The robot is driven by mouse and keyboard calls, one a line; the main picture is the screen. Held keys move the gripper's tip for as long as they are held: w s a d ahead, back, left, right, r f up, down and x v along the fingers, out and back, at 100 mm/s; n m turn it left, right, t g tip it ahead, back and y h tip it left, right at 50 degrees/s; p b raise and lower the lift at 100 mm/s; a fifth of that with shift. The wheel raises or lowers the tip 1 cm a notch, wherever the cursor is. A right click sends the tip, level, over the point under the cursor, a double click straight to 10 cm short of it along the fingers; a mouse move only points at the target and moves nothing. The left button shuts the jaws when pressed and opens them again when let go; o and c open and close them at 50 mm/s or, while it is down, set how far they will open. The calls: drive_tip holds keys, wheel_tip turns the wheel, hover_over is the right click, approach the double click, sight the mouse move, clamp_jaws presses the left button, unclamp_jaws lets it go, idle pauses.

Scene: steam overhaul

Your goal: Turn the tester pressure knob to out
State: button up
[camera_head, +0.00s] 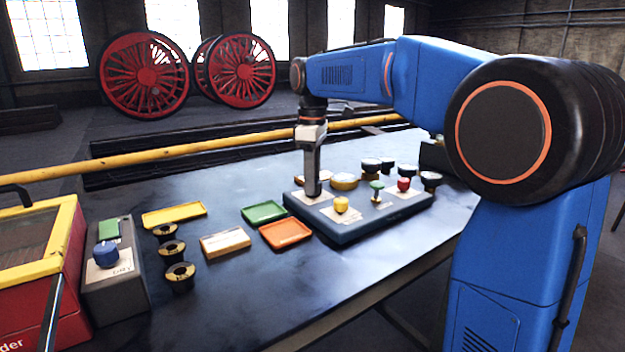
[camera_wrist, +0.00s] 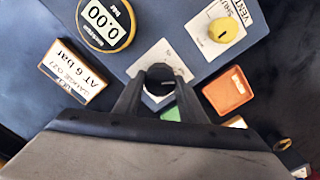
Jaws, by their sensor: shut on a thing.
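The tester (camera_head: 350,232) is a low blue-grey block on the table. My gripper (camera_head: 312,188) points down at its left end. In the wrist view my gripper (camera_wrist: 160,90) is shut on a dark round knob (camera_wrist: 161,72), taken to be the pressure knob, with a light pointer line on top. A white plate lies under the knob; its lettering is mostly hidden by the fingers. In the head view the fingers hide the knob. The yellow knob (camera_wrist: 223,30) sits on a plate lettered SHUT and VENT.
A green knob (camera_head: 376,186) and a red knob (camera_head: 403,184) stand on the tester. An orange tray (camera_head: 286,233) and green tray (camera_head: 264,212) lie to its left. A wooden tag (camera_wrist: 75,72) reads "AT 6 bar". Several dark round parts stand behind the tester.

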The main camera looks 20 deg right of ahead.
drive_tip(key=shift+n, duration=0.4)
drive_tip(key=o, duration=1.1)
drive_tip(key=shift+c, duration=0.2)
wheel_tip(320, 180, up, 18)
drive_tip(key=shift+f, duration=0.25)
